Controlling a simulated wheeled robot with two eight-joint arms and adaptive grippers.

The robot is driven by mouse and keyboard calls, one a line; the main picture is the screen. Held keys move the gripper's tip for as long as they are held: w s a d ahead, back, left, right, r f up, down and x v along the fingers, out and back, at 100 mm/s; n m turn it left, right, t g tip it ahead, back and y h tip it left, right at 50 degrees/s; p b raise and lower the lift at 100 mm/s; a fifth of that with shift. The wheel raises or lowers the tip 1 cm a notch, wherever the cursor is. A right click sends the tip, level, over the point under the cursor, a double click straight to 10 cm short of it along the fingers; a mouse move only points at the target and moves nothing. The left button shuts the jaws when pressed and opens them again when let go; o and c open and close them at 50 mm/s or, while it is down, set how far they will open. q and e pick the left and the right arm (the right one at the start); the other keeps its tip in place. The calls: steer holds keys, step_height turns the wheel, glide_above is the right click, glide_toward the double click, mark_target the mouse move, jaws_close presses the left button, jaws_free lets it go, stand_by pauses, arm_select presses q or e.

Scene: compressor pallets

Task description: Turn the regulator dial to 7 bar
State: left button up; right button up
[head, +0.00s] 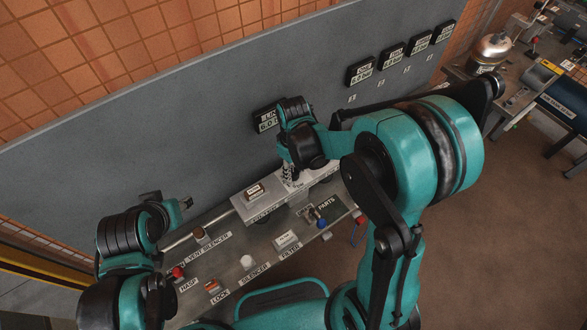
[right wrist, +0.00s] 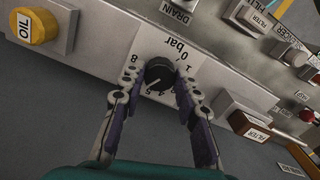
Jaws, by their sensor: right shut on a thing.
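The regulator dial (right wrist: 160,74) is a round black knob on a grey panel in the right wrist view. Printed around it are "0 bar", 1, 8 and, partly covered, numbers near 4 and 5. My right gripper (right wrist: 154,95) has one finger on each side of the knob and is shut on it. In the head view my right gripper (head: 288,172) reaches down to the bench unit, and the dial is hidden there. A black display (head: 266,120) on the wall behind appears to read 6.0. My left gripper (head: 186,203) is away to the left, above the bench.
A yellow OIL cap (right wrist: 37,26) is left of the dial. A FILTER block (right wrist: 249,122) sits to its right. Several black displays (head: 391,54) hang on the grey wall. Labelled small parts lie along the bench (head: 230,262). A tank (head: 491,49) stands far right.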

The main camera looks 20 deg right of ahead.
steer(key=shift+m, duration=0.3)
steer(key=shift+m+b, duration=0.55)
steer(key=shift+m, duration=1.85)
steer(key=o, duration=1.2)
steer(key=shift+c, duration=0.2)
step_height(320, 180, up, 12)
